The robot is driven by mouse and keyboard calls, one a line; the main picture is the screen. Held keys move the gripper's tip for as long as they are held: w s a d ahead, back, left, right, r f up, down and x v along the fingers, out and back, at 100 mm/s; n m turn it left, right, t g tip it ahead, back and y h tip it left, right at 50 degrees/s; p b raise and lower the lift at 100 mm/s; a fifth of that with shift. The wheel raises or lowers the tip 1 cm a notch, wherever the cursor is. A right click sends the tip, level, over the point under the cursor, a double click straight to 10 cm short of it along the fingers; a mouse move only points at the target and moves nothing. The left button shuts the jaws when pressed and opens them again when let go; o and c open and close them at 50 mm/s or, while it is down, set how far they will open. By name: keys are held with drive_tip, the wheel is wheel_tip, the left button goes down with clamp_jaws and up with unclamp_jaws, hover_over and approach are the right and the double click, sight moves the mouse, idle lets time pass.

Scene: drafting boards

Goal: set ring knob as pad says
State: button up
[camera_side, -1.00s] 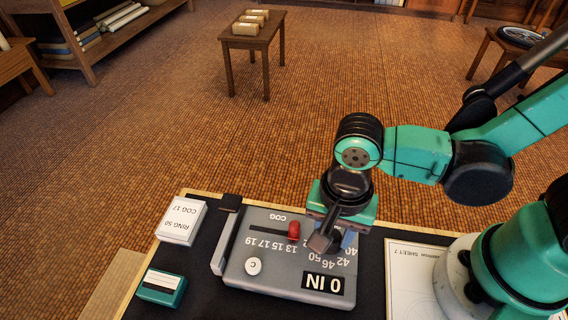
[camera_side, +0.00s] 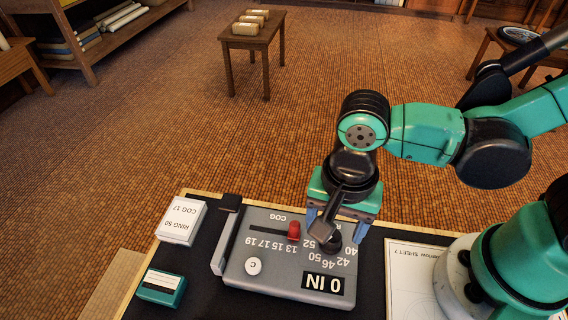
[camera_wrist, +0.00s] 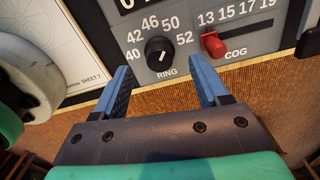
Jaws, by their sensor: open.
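The black ring knob (camera_wrist: 159,51) sits on the grey device (camera_side: 255,285), with 40, 42, 46, 50 and 52 around it. Its white pointer mark tilts up and right in the wrist view; its exact number is hard to tell. The knob also shows in the side view (camera_side: 333,243), partly hidden by my arm. My gripper (camera_wrist: 158,70) is open and empty, its blue fingers spread on either side of the knob in the wrist view, apparently above it. The white pad (camera_side: 181,221) reads "RING 50, COG 17".
The red cog slider (camera_wrist: 213,45) stands near 13, close to one finger. The device also has a white C button (camera_side: 253,266) and a display (camera_side: 323,284) reading "0 IN". A teal box (camera_side: 162,288) lies at the left and a paper sheet (camera_side: 408,270) at the right.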

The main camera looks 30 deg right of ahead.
sight(333, 235)
drive_tip(key=shift+r, duration=1.65)
drive_tip(key=w+d+r+n+t, duration=0.2)
drive_tip(key=w+d+n+t, duration=0.1)
drive_tip(key=d, duration=0.4)
drive_tip(key=w+d+r+n+t, duration=0.3)
drive_tip(key=w+d+n+t, duration=0.1)
drive_tip(key=d+n, duration=0.3)
drive_tip(key=shift+w+n, duration=0.3)
drive_tip(key=shift+w, duration=0.1)
